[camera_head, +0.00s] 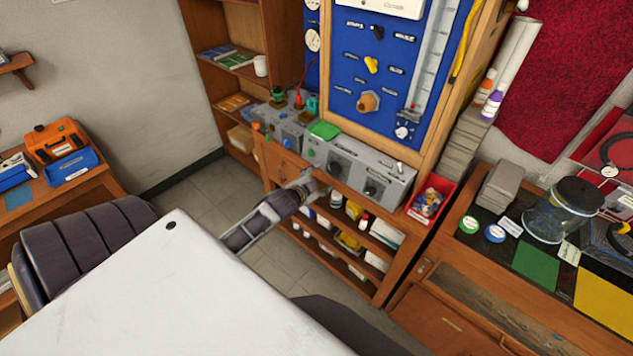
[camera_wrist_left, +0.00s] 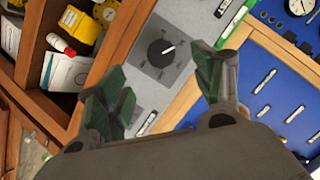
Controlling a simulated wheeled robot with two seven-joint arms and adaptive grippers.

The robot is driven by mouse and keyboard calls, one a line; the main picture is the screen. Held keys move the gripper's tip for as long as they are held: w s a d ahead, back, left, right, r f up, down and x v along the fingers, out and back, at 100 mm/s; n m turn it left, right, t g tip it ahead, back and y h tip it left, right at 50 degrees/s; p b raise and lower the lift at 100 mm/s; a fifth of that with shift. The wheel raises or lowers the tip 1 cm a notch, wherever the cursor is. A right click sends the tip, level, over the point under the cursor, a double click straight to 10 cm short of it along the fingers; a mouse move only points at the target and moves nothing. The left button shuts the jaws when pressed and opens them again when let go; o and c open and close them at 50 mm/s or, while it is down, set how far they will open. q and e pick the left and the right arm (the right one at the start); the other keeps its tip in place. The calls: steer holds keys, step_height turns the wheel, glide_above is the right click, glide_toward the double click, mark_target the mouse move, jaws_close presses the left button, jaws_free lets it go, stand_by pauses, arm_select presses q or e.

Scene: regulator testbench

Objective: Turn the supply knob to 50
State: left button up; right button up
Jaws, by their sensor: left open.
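A grey control box (camera_head: 352,160) with dark round knobs stands on the wooden bench below the blue panel. In the left wrist view a black knob (camera_wrist_left: 160,52) with a white pointer mark sits on a grey dial plate; the pointer aims toward the right of the picture. Its scale and any supply label are too small to read. My left gripper (camera_head: 308,183) is open and empty in front of the box. In the wrist view its green-padded fingers (camera_wrist_left: 163,90) stand either side of the knob's line, apart from it. My right gripper is out of view.
The blue panel (camera_head: 345,70) with gauges and valves rises behind the box. A red bin (camera_head: 432,198) stands to the box's right, and a green block (camera_head: 324,130) lies on its left part. Shelves with bottles and boxes (camera_head: 345,240) are below the bench top.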

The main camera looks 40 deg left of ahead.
arm_select(q)
steer(key=shift+s+d+r, duration=0.1)
steer(key=shift+s+r, duration=0.2)
steer(key=shift+s, duration=0.35)
stand_by(0.4)
